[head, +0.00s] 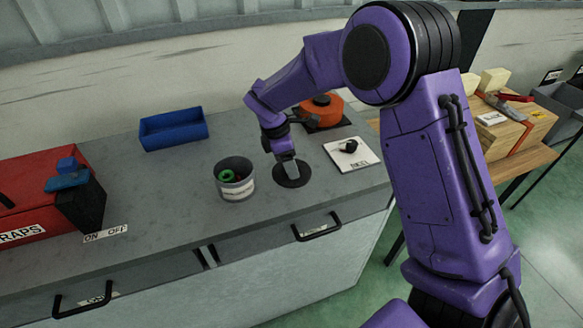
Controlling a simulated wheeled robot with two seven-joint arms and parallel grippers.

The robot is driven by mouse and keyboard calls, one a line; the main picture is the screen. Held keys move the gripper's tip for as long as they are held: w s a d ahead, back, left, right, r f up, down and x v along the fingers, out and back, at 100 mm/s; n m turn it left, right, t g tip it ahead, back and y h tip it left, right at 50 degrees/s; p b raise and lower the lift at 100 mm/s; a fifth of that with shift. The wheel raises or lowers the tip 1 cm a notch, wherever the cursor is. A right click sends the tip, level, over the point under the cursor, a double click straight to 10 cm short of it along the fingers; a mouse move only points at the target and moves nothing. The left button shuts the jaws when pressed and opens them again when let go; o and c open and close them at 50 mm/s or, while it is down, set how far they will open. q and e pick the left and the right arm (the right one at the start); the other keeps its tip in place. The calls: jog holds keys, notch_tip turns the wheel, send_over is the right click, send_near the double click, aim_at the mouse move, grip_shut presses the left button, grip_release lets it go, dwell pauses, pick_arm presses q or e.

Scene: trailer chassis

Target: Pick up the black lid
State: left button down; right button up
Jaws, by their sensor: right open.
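The black lid (294,180) is a flat dark disc lying on the grey counter, right of an open grey can (235,187). The can holds green and red items. My right gripper (290,173) comes down from above, right over the lid, and hides part of its top. It is open, with its fingers small and close together in the picture. I cannot tell whether the fingertips touch the lid. My left gripper is not in view.
A white card (365,160) with a small black knob-like object (349,146) lies to the right. An orange round object (321,108) sits behind. A blue tray (173,130) and a red box (45,200) stand on the left. The counter's front edge has drawer handles (317,229).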

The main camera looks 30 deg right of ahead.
jog(key=c, duration=1.1)
jog(key=shift+c, duration=0.2)
